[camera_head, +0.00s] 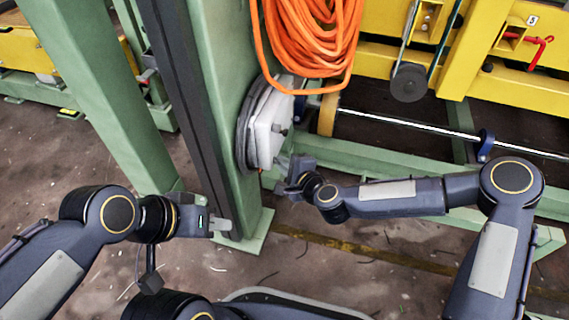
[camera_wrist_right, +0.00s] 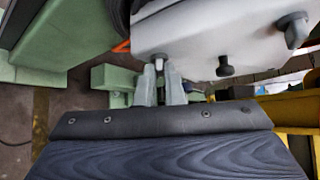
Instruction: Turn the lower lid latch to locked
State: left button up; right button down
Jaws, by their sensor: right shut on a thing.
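A pale grey box (camera_head: 268,128) with a lid is mounted on the side of the green post, and it fills the top of the right wrist view (camera_wrist_right: 190,28). My right gripper (camera_wrist_right: 161,75) is at the box's lower edge, its fingers shut on the small lower lid latch (camera_wrist_right: 159,64). The fingers hide most of the latch, so its angle is hard to tell. Another latch (camera_wrist_right: 293,28) and a dark knob (camera_wrist_right: 225,68) sit farther right on the lid. My left gripper (camera_head: 218,225) is in front of the post's foot, away from the box; its jaw opening is unclear.
An orange cable coil (camera_head: 318,35) hangs just above the box. The green post (camera_head: 228,80) stands behind and left of it. Green floor beams (camera_head: 400,150) and a yellow frame (camera_head: 510,90) lie to the right. Open floor (camera_head: 330,265) lies below my right arm.

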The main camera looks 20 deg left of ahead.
jog(key=n+t+y, duration=0.1)
jog(key=f+n+t+y, duration=0.1)
jog(key=n+t, duration=0.1)
dwell(0.4)
jog(key=shift+r+n+t, duration=0.1)
jog(key=shift+n+t, duration=0.2)
jog(key=shift+t, duration=0.1)
jog(key=c, duration=1.5)
grip_release()
jog(key=shift+c, duration=0.2)
jog(key=p+v, duration=0.2)
jog(key=v, duration=0.5)
jog(key=shift+s+d, duration=0.25)
jog(key=shift+s, duration=0.05)
